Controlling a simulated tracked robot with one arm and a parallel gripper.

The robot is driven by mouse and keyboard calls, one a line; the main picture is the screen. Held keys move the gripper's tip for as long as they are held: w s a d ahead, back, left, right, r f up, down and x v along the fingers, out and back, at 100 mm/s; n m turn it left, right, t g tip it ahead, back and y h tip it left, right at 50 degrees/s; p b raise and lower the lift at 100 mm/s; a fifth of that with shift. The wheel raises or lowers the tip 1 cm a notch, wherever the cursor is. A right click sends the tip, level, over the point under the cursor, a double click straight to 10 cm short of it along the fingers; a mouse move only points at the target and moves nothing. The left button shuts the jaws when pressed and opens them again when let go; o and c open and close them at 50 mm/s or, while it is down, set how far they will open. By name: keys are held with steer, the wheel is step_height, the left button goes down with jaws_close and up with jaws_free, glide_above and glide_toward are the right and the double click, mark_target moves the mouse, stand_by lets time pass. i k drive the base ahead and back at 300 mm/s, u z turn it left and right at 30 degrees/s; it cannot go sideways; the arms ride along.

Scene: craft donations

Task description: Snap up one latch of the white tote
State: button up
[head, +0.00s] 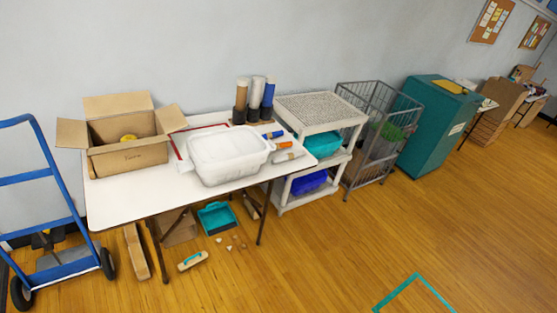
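The white tote (228,157) stands on the white folding table (122,196), near the table's right part. It is a translucent white box with a lid on top. Its latches are too small to make out from here. My gripper does not show in the head view, and the tote is some distance away across the floor.
A blue hand truck (40,180), a shelf cart (320,130), a wire cart (385,115) and a teal bin (437,130) flank the table.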

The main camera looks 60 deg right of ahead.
mark_target(186, 165)
steer(key=z, duration=1.05)
steer(key=k, duration=0.55)
steer(key=z, duration=0.05)
steer(key=i, duration=0.55)
steer(key=u, duration=0.05)
